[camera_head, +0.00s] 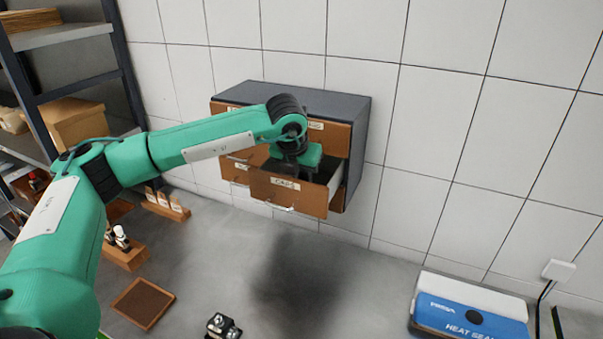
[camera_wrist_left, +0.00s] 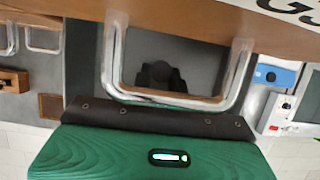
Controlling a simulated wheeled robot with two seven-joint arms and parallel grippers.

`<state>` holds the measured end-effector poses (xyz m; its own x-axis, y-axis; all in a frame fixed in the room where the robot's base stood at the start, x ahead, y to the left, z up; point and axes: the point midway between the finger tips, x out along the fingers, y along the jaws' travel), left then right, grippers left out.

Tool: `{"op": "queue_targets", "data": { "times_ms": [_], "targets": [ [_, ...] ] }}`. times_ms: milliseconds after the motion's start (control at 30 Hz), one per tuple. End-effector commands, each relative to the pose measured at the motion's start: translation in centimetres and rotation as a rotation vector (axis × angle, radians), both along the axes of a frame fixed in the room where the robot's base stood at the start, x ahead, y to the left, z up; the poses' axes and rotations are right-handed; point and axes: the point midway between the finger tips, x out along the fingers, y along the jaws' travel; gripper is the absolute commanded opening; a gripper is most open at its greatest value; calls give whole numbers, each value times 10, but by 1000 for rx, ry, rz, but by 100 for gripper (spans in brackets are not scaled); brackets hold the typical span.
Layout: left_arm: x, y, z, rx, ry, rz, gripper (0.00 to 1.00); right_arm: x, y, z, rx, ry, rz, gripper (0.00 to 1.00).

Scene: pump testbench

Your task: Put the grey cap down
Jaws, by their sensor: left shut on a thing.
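My left gripper (camera_head: 293,168) points down over the pulled-out drawer (camera_head: 288,194) of the small cabinet, just behind its brown front. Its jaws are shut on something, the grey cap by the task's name. The cap itself is hidden by the hand and the drawer front, so I cannot see its pose or whether it touches the drawer. In the left wrist view the green and black hand fills the bottom, with the drawer front (camera_wrist_left: 190,18) at the top and its silver handle (camera_wrist_left: 115,60) near the hand. My right gripper is not in view.
The grey cabinet (camera_head: 350,107) stands against the tiled wall with other drawers closed. A blue and white heat sealer (camera_head: 468,310) is at the right. A brown tray (camera_head: 143,304), wooden racks (camera_head: 166,206) and a small black and silver item (camera_head: 222,326) are at the left. The middle bench is clear.

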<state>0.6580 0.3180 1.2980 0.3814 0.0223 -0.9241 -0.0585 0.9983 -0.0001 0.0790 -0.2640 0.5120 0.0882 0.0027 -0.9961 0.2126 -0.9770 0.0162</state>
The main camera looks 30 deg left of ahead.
Motion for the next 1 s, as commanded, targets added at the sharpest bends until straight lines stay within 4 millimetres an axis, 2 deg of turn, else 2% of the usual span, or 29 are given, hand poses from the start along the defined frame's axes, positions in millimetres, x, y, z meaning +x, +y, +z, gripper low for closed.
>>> {"op": "queue_targets", "data": {
  "times_ms": [67, 100, 167, 200, 567, 633, 1000],
  "targets": [
    [0, 0, -4, 0, 0, 0, 0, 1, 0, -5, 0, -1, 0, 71],
    [0, 0, -2, 0, 0, 0, 28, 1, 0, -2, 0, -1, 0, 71],
    [0, 0, -2, 0, 0, 0, 39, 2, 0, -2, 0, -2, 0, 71],
    [0, 0, -2, 0, 0, 0, 42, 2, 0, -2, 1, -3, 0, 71],
    [0, 0, 3, 0, 0, 0, 42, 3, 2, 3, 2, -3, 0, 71],
    [-3, -1, 7, -2, -4, -1, 42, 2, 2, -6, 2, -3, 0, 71],
    [-33, -3, 78, -1, -4, -2, 42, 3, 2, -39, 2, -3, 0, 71]
  ]
}}
